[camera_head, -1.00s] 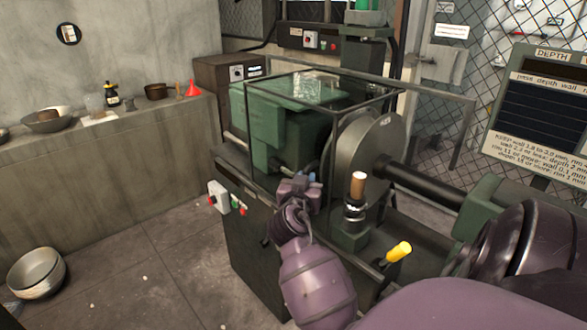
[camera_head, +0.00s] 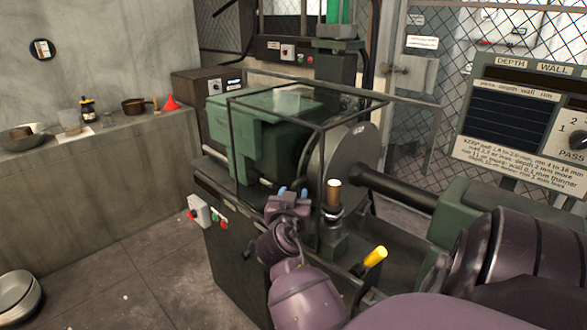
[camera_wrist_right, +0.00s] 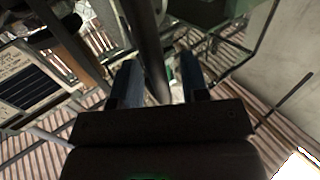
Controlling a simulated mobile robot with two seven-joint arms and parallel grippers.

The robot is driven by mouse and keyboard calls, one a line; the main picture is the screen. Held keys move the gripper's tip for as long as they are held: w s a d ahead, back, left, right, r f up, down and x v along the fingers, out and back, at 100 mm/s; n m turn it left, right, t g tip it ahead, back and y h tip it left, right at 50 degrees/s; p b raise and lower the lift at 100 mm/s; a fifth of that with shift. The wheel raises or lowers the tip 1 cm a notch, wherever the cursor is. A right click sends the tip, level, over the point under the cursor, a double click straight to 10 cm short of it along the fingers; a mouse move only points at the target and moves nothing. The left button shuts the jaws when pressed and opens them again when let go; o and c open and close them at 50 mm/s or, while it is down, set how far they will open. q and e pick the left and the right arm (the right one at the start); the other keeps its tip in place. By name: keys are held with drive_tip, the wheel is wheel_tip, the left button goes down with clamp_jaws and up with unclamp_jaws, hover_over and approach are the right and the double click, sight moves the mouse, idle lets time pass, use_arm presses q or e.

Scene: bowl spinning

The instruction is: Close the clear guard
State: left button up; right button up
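The clear guard (camera_head: 322,128) is a see-through box with thin dark edges. In the head view it stands over the green headstock (camera_head: 235,150) and part of the round grey disc (camera_head: 350,160). My right gripper (camera_head: 285,192) is near the guard's lower front edge, left of its front corner post; contact cannot be told. In the right wrist view its two blue fingers (camera_wrist_right: 160,85) stand apart with a dark bar (camera_wrist_right: 152,50) between them. Gaps show beside the bar, and what it belongs to is unclear. My left gripper is out of view.
A wooden-topped post (camera_head: 334,195) and a yellow handle (camera_head: 376,256) stand right of my right gripper. A control box (camera_head: 199,211) is on the machine's front. A dark shaft (camera_head: 395,188) runs right from the disc. A bench (camera_head: 95,160) with bowls is at left.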

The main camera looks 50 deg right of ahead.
wheel_tip(320, 180, up, 20)
drive_tip(key=p, duration=0.3)
drive_tip(key=shift+p, duration=0.4)
